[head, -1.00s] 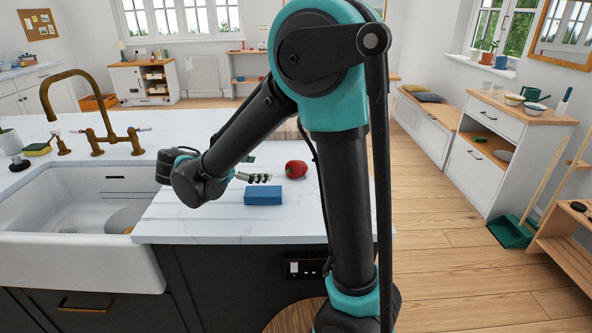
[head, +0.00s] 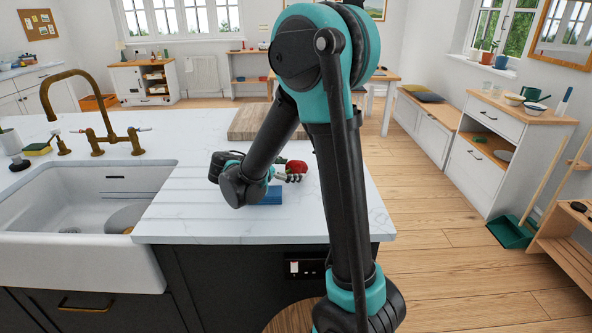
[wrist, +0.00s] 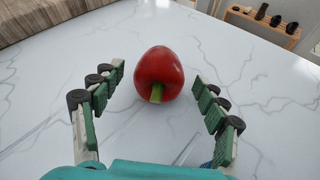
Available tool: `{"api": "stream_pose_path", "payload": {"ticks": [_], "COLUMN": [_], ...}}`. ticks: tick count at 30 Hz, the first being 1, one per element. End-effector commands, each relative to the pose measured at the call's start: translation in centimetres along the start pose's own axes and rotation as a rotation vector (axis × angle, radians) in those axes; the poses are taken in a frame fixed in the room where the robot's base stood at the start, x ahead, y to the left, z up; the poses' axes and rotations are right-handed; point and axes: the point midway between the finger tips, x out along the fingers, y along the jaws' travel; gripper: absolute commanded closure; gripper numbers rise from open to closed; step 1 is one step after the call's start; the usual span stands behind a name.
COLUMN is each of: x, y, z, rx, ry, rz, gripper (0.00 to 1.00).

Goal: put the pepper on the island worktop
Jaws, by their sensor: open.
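The red pepper (wrist: 158,75) rests on the white marbled island worktop (wrist: 250,60), its green stem facing me in the wrist view. In the head view the pepper (head: 297,166) is near the right part of the worktop (head: 185,215), partly covered by my gripper. My gripper (wrist: 159,97) is open, with one finger on each side of the near part of the pepper and clear gaps between. It holds nothing. In the head view my gripper (head: 288,177) is low over the worktop.
A blue block (head: 270,196) lies just in front of my gripper. A wooden board (head: 255,124) lies behind on the worktop. The white sink (head: 80,250) with a brass tap (head: 95,140) is at the left. The worktop's right edge is close to the pepper.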

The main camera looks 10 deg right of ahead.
Motion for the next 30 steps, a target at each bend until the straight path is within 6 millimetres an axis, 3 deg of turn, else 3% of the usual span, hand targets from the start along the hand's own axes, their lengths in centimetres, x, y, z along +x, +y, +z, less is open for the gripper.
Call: {"api": "stream_pose_path", "payload": {"ticks": [8, 21, 23, 30], "x": [0.38, 0.36, 0.36, 0.31], "y": [0.03, 0.02, 0.02, 0.04], "z": [-0.01, -0.01, -0.01, 0.11], "rx": [0.0, 0.0, 0.0, 0.0], "ry": [0.0, 0.0, 0.0, 0.0], "rz": [0.001, 0.001, 0.001, 0.001], "gripper": [0.27, 0.8, 0.85, 0.85]}}
